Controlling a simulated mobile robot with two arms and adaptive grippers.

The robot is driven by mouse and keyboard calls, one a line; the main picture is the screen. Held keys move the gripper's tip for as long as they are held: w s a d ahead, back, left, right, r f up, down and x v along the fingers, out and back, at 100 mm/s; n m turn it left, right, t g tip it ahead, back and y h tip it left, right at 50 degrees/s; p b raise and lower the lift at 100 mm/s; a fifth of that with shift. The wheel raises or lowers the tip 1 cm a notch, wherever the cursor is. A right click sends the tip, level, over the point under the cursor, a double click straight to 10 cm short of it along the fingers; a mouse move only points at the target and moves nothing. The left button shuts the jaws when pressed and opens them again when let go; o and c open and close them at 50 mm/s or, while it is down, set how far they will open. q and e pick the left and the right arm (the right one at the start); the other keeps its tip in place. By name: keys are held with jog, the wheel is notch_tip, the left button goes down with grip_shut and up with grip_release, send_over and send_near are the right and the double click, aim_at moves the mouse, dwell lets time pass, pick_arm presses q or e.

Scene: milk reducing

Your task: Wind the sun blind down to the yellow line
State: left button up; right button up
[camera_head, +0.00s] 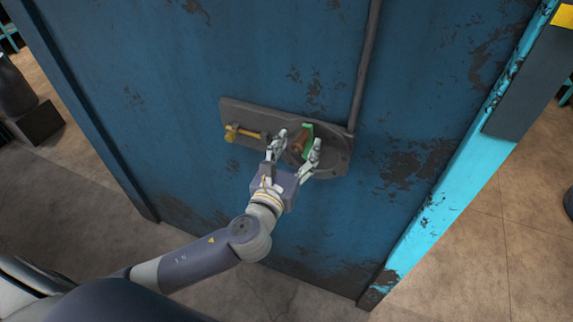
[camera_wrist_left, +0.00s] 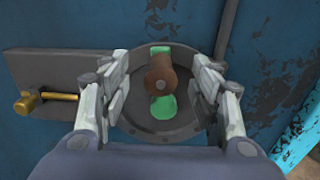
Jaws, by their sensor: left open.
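A green crank with a brown knob (camera_wrist_left: 160,75) sits on a round dark disc on the blue wall. In the head view, the green crank arm (camera_head: 308,140) shows between the fingers of my left gripper (camera_head: 293,150). My left gripper is open, with one finger on each side of the knob, and it also shows in the left wrist view (camera_wrist_left: 162,92). Gaps show between the fingers and the knob there. A yellow patch (camera_head: 563,16) shows at the top right; I cannot tell whether it is the line. The blind itself is not clearly seen. My right gripper is not in view.
The disc is on a dark plate (camera_head: 240,112) with a brass bolt (camera_head: 240,133) to the left of the crank. A grey pipe (camera_head: 366,65) runs up from the plate. A cyan post (camera_head: 447,185) stands at the right, and bare floor lies in front.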

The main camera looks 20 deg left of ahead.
pick_arm(q)
jog(key=s, duration=1)
jog(key=shift+a, duration=0.2)
